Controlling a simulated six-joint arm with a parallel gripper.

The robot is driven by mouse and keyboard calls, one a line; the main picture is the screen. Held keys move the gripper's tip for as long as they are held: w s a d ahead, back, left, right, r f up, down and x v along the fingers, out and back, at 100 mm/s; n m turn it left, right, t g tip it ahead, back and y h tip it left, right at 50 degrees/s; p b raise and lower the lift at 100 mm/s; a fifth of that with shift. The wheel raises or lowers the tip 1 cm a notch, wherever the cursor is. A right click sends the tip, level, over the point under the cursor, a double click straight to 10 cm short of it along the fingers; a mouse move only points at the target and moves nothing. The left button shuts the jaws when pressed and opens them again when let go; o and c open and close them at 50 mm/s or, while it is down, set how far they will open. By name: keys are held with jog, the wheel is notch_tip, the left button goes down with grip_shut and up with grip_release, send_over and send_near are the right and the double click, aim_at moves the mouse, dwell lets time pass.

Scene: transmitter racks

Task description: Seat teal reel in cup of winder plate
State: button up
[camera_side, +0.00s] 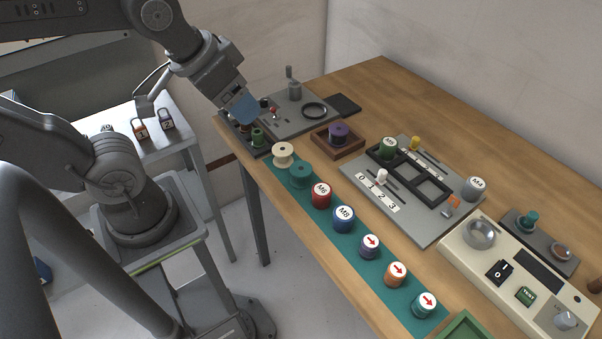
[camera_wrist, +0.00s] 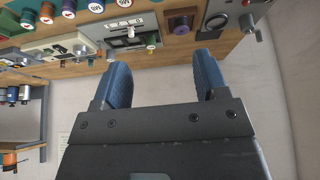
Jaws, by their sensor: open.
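The teal reel (camera_side: 299,174) stands on the teal strip in the side view, between a cream reel and the red M6 canister. The winder plate (camera_side: 284,124) is grey, with a crank post and a dark ring-shaped cup (camera_side: 314,110), at the table's far left end. The cup looks empty. The plate also shows at the top right of the wrist view (camera_wrist: 232,7), with the cup (camera_wrist: 217,22). My gripper (camera_side: 243,118) is in front of the plate's left side in the side view. Its blue fingers (camera_wrist: 162,76) are apart and empty in the wrist view. I cannot make out the teal reel there.
A cream reel (camera_side: 283,154) is beside the teal one. A wooden tray (camera_side: 350,150) holds a purple reel (camera_side: 338,133). A dark rack (camera_side: 262,151) with small coloured parts sits by the plate. Several canisters line the teal strip (camera_side: 331,233). A grey slotted panel (camera_side: 425,235) lies behind.

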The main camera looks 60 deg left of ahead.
jog(key=n, duration=0.1)
jog(key=n+g+y, duration=0.1)
jog(key=n+g, duration=0.5)
jog(key=n, duration=1.1)
send_over(301, 168)
jog(key=f, duration=1.7)
jog(key=shift+w+d, duration=0.3)
jog(key=shift+w, duration=0.05)
jog(key=shift+s+a+f, duration=0.15)
jog(key=shift+s+f, duration=0.05)
jog(key=shift+f, duration=1.15)
jog(key=shift+s+a+f, duration=0.15)
jog(key=shift+f, duration=1.15)
jog(key=c, duration=0.7)
jog(key=shift+r, duration=0.1)
jog(key=shift+c, duration=0.2)
